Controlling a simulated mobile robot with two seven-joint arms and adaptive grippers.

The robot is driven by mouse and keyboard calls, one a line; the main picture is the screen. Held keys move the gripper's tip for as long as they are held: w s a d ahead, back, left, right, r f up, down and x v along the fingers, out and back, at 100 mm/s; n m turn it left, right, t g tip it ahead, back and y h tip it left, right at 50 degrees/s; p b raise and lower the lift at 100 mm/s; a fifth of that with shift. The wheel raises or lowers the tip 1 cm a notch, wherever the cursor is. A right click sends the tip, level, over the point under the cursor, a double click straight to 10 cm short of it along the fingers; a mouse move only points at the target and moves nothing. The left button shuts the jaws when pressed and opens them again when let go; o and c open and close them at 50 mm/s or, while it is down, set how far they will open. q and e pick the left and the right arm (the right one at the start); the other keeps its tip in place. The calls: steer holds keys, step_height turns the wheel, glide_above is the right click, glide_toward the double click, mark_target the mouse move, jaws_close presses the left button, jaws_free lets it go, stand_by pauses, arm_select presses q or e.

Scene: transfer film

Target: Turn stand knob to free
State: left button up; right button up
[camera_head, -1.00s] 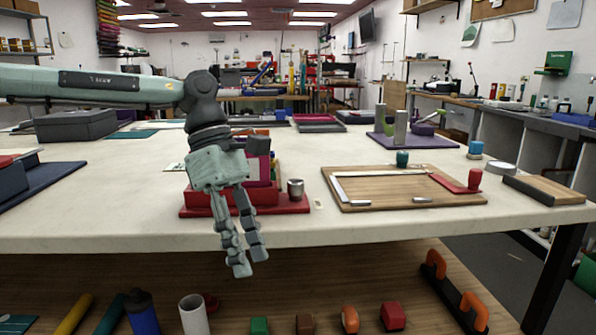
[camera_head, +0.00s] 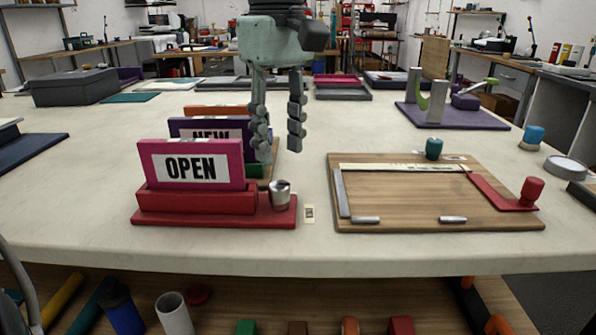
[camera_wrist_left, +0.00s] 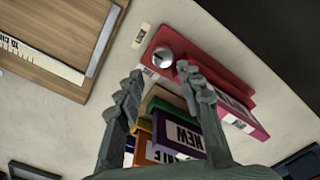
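A silver cylindrical knob (camera_head: 280,193) stands at the stand's right end. My left gripper (camera_head: 279,153) points down with its fingers apart and empty, its tips showing just above the knob in the head view. In the left wrist view, the knob (camera_wrist_left: 162,57) appears just beyond and between the open fingertips (camera_wrist_left: 160,76), with no visible contact. A small label (camera_head: 309,214) lies right of the stand. My right gripper is not in view.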

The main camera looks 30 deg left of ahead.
mark_target(279, 184)
arm_select(q)
steer(key=f, duration=0.7)
steer(key=shift+s+f, duration=0.2)
steer(key=shift+s, duration=0.05)
steer(key=shift+c, duration=0.6)
jaws_close()
